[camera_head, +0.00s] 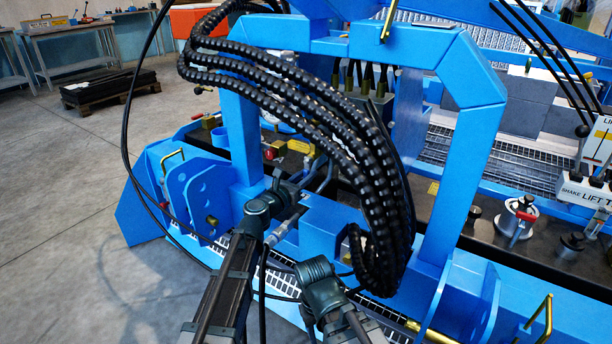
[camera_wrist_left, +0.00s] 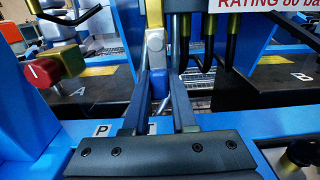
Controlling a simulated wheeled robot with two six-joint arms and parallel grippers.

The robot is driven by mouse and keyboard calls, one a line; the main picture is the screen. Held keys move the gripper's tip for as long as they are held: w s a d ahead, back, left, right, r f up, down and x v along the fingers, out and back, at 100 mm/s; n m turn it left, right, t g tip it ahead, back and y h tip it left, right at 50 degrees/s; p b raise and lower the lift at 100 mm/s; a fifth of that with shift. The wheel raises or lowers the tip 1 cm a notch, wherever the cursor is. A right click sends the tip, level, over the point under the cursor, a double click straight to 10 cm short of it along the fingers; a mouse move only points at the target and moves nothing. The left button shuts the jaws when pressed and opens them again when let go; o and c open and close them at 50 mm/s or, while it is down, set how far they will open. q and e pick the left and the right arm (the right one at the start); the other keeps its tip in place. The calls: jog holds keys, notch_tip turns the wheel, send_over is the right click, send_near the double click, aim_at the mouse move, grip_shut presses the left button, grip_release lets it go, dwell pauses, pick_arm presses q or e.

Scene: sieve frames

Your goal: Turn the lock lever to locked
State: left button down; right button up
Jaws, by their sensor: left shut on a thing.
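My left gripper (camera_head: 324,170) reaches in among the blue frame's parts, partly hidden by black hoses in the head view. In the left wrist view its two fingers (camera_wrist_left: 160,82) are closed around the lower part of an upright lever (camera_wrist_left: 155,42), yellow above and pale grey below. I take this for the lock lever; its lock marking cannot be read, and the fingers hide its lower end. In the head view the lever cannot be made out. My right arm shows at the bottom centre, but its fingers are hidden behind the hoses.
Thick black hoses (camera_head: 392,215) hang in front of the blue frame (camera_head: 468,150). A red knob on a yellow block (camera_wrist_left: 42,72) sits left of the fingers in the wrist view. Open floor (camera_head: 75,185) lies at left.

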pick_arm(q)
jog(key=shift+s, duration=0.1)
jog(key=c, duration=0.7)
grip_release()
jog(key=v, duration=1.3)
jog(key=shift+s+a, duration=0.3)
jog(key=shift+s, duration=0.1)
